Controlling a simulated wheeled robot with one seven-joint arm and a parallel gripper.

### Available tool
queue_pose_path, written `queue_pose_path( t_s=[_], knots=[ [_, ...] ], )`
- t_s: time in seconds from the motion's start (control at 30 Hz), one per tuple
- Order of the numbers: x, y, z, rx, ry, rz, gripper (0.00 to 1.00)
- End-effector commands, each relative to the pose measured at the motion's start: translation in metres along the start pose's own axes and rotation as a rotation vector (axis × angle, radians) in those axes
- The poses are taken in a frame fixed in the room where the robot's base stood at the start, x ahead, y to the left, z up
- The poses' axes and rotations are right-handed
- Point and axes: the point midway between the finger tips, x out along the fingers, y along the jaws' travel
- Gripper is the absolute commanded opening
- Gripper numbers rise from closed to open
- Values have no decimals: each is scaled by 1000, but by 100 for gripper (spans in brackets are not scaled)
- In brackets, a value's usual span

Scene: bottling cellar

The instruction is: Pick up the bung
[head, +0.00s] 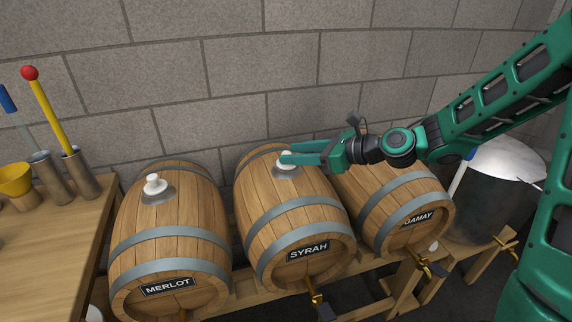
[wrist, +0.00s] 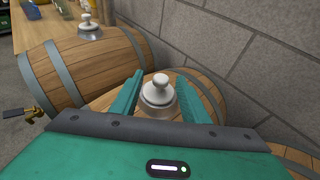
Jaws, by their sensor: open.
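A white bung (wrist: 159,90) with a rounded knob sits in the top of the middle barrel, labelled SYRAH (head: 300,215). In the head view the bung (head: 284,154) is partly hidden by my gripper. My gripper (head: 288,156) is open at the bung, its green fingers reaching in from the right. In the wrist view my gripper (wrist: 158,88) has one finger on each side of the bung, with a gap on both sides. A second white bung (head: 154,184) sits on the MERLOT barrel (head: 170,245); it also shows in the wrist view (wrist: 87,20).
The GAMAY barrel (head: 395,200) stands on the right, its top behind my arm. A dark metal vessel with a pale lid (head: 505,160) is further right. A wooden bench (head: 55,255) with metal cups and a yellow funnel (head: 14,180) is at left. A block wall closes the back.

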Motion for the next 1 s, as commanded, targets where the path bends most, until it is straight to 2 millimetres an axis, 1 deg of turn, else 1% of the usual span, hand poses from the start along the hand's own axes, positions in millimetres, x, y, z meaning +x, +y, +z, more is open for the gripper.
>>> queue_pose_path(
  t_s=[0.03, 0.1, 0.27, 0.33, 0.5, 0.63, 0.77, 0.97, 1.0],
  knots=[
    [6, -1, -1, 2, 0, 0, 42],
    [12, -2, -1, 1, 1, -2, 42],
    [20, -4, -2, 1, 1, -6, 42],
    [26, -4, -2, 0, 2, -5, 42],
    [50, -4, -2, 0, 2, -5, 42],
    [65, -4, -2, 0, 2, -6, 42],
    [71, -4, -2, -1, 3, -7, 42],
    [71, -5, -2, -1, 3, -8, 42],
    [71, -5, -2, -1, 3, -8, 32]
  ],
)
